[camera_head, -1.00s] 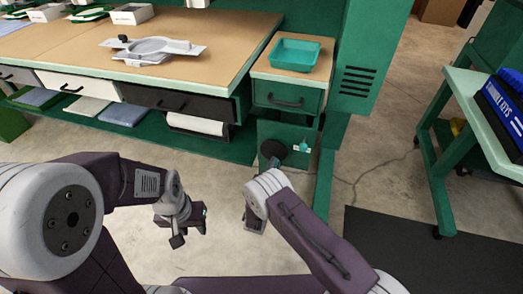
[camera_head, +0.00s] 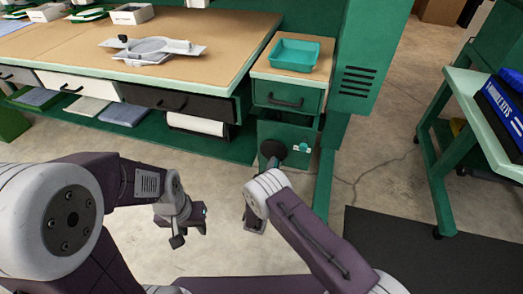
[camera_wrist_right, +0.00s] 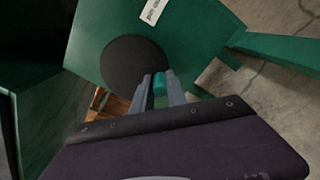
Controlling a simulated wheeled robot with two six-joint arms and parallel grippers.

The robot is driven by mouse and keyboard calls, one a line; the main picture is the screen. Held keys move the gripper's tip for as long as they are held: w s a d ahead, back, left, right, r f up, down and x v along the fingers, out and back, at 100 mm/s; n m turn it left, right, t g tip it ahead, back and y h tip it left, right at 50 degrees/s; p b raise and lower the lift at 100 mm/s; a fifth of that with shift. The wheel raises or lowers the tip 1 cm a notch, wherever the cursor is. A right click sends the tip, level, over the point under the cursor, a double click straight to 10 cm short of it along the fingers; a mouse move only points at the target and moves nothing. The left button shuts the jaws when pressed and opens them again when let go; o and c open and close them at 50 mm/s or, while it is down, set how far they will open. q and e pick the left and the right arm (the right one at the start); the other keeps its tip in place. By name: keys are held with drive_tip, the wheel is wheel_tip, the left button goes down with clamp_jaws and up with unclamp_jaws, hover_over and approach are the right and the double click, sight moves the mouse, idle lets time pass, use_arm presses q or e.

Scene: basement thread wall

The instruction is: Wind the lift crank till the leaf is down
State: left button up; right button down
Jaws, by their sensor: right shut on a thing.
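The crank shows as a round black disc (camera_head: 274,149) on the green front under the drawer of the small cabinet; it also shows in the right wrist view (camera_wrist_right: 134,67). Its teal grip (camera_wrist_right: 160,86) sits between the fingers of my right gripper (camera_wrist_right: 162,88), which is shut on it near the disc's lower right rim. In the head view my right wrist hides much of this grip. My left gripper (camera_head: 204,211) hangs over bare floor, away from the crank; its jaw gap is unclear. I cannot tell for certain which surface is the leaf.
A teal tray (camera_head: 295,54) stands on the cabinet's wood-coloured top (camera_head: 263,62). The long workbench (camera_head: 222,55) is at the left, with a grey fixture (camera_head: 150,49) on it. A green leg stands right of the cabinet. A cart (camera_head: 470,95) and dark mat (camera_head: 430,250) are at right.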

sight(279, 147)
drive_tip(key=r+p, duration=0.1)
drive_tip(key=d+r+p, duration=0.1)
drive_tip(key=p, duration=0.1)
drive_tip(key=d+r+p, duration=0.1)
drive_tip(key=r, duration=0.1)
drive_tip(key=shift+s, duration=0.1)
drive_tip(key=shift+s+d+r+p, duration=0.1)
drive_tip(key=shift+d+r+p, duration=0.05)
drive_tip(key=shift+d+p, duration=0.15)
drive_tip(key=shift+s, duration=0.1)
drive_tip(key=shift+w+a+r+p, duration=0.1)
drive_tip(key=shift+a+r+p, duration=0.2)
drive_tip(key=shift+r, duration=0.25)
drive_tip(key=shift+w+a+r+p, duration=0.1)
drive_tip(key=shift+a+r+p, duration=0.15)
drive_tip(key=shift+r+p, duration=0.25)
drive_tip(key=shift+w+a+r+p, duration=0.1)
drive_tip(key=shift+a+r+p, duration=0.2)
drive_tip(key=shift+r, duration=0.25)
drive_tip(key=shift+a+r, duration=0.15)
drive_tip(key=shift+r, duration=0.05)
drive_tip(key=shift+a+f, duration=0.1)
drive_tip(key=shift+f, duration=0.2)
